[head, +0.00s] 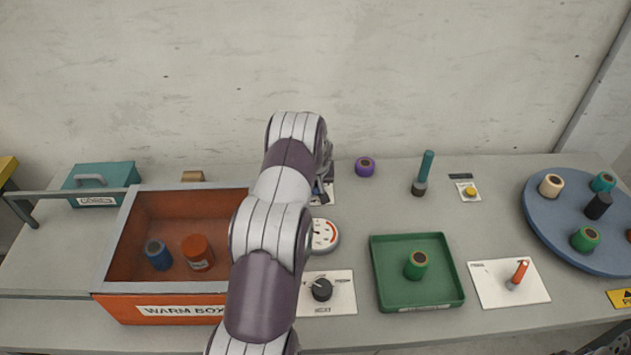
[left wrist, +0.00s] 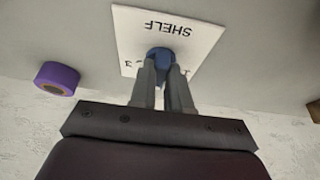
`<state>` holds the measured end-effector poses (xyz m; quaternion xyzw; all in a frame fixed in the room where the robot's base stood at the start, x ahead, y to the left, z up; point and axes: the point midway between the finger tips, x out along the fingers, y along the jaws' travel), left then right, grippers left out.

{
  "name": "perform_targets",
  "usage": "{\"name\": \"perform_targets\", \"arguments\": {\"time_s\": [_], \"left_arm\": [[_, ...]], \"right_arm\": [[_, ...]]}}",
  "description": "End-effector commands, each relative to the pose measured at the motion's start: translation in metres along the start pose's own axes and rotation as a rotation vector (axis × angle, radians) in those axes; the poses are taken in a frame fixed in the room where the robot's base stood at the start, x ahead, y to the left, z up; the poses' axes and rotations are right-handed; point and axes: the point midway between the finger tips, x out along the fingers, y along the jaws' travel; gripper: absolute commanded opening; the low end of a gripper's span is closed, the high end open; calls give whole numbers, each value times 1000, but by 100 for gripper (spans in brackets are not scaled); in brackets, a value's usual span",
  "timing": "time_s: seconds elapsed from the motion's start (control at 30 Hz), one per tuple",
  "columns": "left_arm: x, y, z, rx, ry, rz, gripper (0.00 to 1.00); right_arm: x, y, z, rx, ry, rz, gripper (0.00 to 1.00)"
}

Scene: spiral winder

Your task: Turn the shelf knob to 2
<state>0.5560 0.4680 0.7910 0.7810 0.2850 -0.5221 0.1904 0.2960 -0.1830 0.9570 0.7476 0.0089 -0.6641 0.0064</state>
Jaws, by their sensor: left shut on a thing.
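The shelf knob (left wrist: 160,54) is blue and sits on a white plate marked SHELF (left wrist: 185,22) in the left wrist view. My left gripper (left wrist: 163,75) is shut on the knob, with a finger on each side of it. The fingers and the knob hide much of the plate's dial marks, so the knob's setting cannot be read. In the head view my left arm covers most of this spot, and only a bit of my left gripper (head: 325,175) and the plate's edge show. My right gripper is not in view.
A purple spool (head: 365,167) stands right of the gripper. A round gauge (head: 323,235) and a black HEAT knob (head: 322,289) lie nearer. The orange warm box (head: 160,309) is left, a green tray (head: 455,290) and blue turntable (head: 540,215) right.

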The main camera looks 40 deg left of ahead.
Motion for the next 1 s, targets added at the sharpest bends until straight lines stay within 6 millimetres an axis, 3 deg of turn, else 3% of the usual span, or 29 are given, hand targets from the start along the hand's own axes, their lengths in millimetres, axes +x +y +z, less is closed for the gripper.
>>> {"name": "perform_targets", "arguments": {"time_s": [0.3, 0.33, 0.4, 0.77, 0.87, 1.0], "left_arm": [[0, 0, -1, 0, 3, 1, 0], [0, 0, -1, 0, 3, 1, 20], [0, 0, -1, 0, 3, 1, 43], [-5, 0, -1, 0, 3, 1, 43], [-19, 0, -2, 0, 3, 1, 43], [-54, 0, -2, -1, 5, 2, 43]], "right_arm": [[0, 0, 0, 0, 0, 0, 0], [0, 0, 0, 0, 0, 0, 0], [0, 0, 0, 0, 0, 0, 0], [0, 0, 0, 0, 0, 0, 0], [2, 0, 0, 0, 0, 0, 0], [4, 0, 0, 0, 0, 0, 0]]}}
